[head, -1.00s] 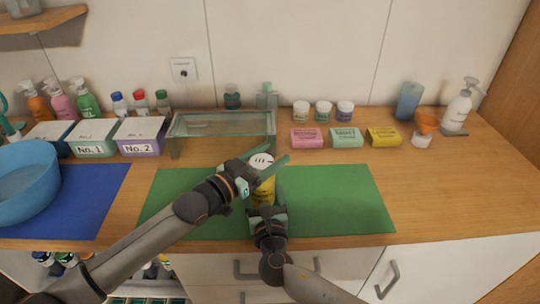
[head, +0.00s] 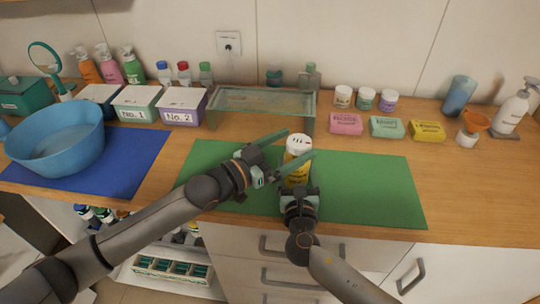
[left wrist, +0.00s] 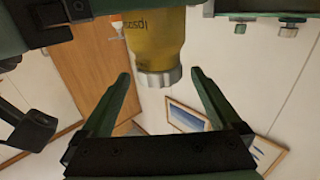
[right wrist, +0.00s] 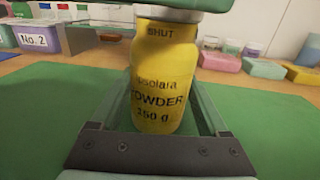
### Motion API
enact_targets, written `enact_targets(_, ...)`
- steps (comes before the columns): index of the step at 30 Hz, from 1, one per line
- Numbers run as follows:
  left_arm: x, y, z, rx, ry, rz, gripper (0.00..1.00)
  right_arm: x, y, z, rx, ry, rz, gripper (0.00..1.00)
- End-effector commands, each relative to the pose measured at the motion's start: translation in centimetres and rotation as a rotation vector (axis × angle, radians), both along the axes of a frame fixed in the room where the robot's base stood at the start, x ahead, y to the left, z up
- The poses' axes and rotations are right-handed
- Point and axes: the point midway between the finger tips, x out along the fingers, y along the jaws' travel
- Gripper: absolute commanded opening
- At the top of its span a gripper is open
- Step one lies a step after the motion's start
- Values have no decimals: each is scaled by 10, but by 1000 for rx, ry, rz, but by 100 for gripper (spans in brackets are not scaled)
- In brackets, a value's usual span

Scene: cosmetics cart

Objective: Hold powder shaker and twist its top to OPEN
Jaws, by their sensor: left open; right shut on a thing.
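The powder shaker (head: 297,170) is a yellow bottle with a pale top (head: 298,143), upright over the green mat (head: 380,190). My right gripper (head: 299,192) is shut on its yellow body from the front; the right wrist view shows the body (right wrist: 163,80) between the fingers, with "SHUT" printed near its upper edge. My left gripper (head: 299,145) is open, with a finger on either side of the top. In the left wrist view the ridged top (left wrist: 158,77) lies between the fingertips with gaps at both sides. A left finger hides part of the top in the right wrist view.
A glass-topped stand (head: 262,100) is behind the mat. Boxes No. 1 (head: 137,104) and No. 2 (head: 182,106), a blue basin (head: 55,140) and a blue mat (head: 125,165) are at left. Soap bars (head: 387,127) and jars (head: 365,98) are at back right. The mat's right part is clear.

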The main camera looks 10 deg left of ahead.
Motion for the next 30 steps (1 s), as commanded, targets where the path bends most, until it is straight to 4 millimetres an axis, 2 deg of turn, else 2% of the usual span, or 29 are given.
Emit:
enact_targets(3, -19, 20, -2, 3, 3, 1, 98, 0, -1, -1, -1, 2, -2, 17)
enact_targets(9, -40, 42, -1, 1, 1, 1, 98, 0, -1, -1, -1, 2, -1, 17)
enact_targets(15, -49, 50, 0, 0, 0, -2, 98, 0, -1, -1, -1, 2, -1, 17)
enact_targets(26, -49, 50, 1, -1, -1, -1, 98, 0, -1, -1, -1, 2, -1, 17)
enact_targets(27, -49, 50, 1, -1, -1, -1, 98, 0, -1, -1, -1, 2, -1, 82)
enact_targets(30, -49, 50, 1, -1, -1, -1, 98, 0, -1, -1, -1, 2, -1, 94)
